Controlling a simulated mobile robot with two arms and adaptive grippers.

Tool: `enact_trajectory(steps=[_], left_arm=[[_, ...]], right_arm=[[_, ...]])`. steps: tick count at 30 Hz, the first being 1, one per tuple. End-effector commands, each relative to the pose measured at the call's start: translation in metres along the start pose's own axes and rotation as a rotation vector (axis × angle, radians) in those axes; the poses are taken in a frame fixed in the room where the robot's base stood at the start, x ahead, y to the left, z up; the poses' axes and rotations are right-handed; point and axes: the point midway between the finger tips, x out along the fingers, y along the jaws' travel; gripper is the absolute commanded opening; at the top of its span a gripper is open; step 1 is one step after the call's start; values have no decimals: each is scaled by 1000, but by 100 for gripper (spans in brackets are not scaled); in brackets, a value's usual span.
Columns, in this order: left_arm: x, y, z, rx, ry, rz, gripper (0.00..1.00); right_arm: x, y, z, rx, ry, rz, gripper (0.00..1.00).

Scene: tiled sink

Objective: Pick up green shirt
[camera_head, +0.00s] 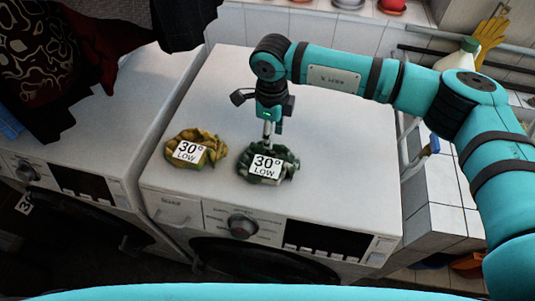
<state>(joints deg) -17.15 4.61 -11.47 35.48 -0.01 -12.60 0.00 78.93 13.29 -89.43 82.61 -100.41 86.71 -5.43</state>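The green shirt (285,157) is a crumpled dark green bundle with a white "30° LOW" label, lying on top of the right washing machine. My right gripper (268,133) points down at the back edge of the green shirt, with its fingertips at or just above the cloth. The fingers look close together, but they are small, and I cannot tell whether they hold any cloth. My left gripper does not show.
A yellow crumpled shirt (207,143) with the same label lies just left of the green one on the washing machine (330,204). Dark clothes (45,70) cover part of the left machine (100,149). A yellow glove (490,38) hangs at the back right. The machine top behind the shirts is clear.

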Motion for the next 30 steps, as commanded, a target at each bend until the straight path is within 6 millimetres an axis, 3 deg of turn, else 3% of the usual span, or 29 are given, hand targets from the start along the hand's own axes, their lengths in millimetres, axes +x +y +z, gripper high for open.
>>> enact_trajectory(steps=[1, 6, 12, 21, 30], left_arm=[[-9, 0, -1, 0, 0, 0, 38], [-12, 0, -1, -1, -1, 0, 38], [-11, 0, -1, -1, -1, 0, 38], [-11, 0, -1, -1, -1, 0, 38], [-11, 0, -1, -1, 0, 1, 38]], right_arm=[[4, 0, 0, 1, 1, 3, 38], [19, 0, 0, 1, 0, -1, 38], [21, -1, 0, 0, -1, -1, 38], [20, -1, 0, 1, -1, -1, 0], [20, -1, 0, 1, -1, -1, 0]])
